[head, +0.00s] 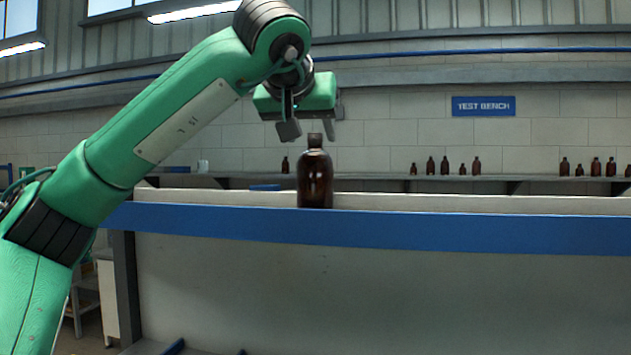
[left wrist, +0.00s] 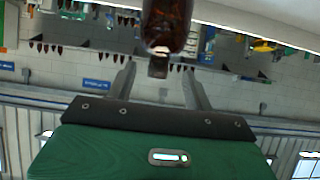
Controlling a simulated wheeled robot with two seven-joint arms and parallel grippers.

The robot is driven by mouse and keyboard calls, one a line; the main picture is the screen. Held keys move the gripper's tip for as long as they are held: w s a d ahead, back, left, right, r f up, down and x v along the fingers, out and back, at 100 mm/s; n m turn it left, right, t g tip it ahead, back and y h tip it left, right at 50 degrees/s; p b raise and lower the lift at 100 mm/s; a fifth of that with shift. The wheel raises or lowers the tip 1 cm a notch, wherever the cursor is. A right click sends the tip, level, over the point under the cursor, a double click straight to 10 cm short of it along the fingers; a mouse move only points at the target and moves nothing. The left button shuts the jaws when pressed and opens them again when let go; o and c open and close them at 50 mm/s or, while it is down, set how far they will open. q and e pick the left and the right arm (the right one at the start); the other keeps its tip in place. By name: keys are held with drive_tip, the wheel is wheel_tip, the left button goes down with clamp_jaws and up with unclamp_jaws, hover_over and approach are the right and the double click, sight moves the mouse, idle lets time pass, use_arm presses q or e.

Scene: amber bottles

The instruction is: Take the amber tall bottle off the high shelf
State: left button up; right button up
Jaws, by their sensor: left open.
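The amber tall bottle (head: 315,182) stands upright on the high shelf (head: 400,228), near its front edge in the head view. My left gripper (head: 310,132) is above the bottle, its two fingers pointing down, one to either side of the bottle's cap. It is open, and no finger is seen pressing on the bottle. In the left wrist view the bottle (left wrist: 168,25) hangs in from the top of the upside-down picture, its neck and cap between the open fingers (left wrist: 163,88). My right gripper is not in view.
A back wall shelf (head: 520,182) carries several smaller amber bottles (head: 445,166). A small blue item (head: 265,187) lies left of the tall bottle. A blue sign (head: 483,106) hangs on the wall. The shelf to the right of the bottle is clear.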

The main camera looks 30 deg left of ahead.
sight(314, 140)
use_arm(q)
drive_tip(key=p+x, duration=0.2)
drive_tip(key=x, duration=0.2)
drive_tip(key=shift+w, duration=0.1)
drive_tip(key=shift+w+f, duration=0.15)
drive_tip(key=shift+d, duration=0.1)
drive_tip(key=shift+c, duration=1.4)
clamp_jaws()
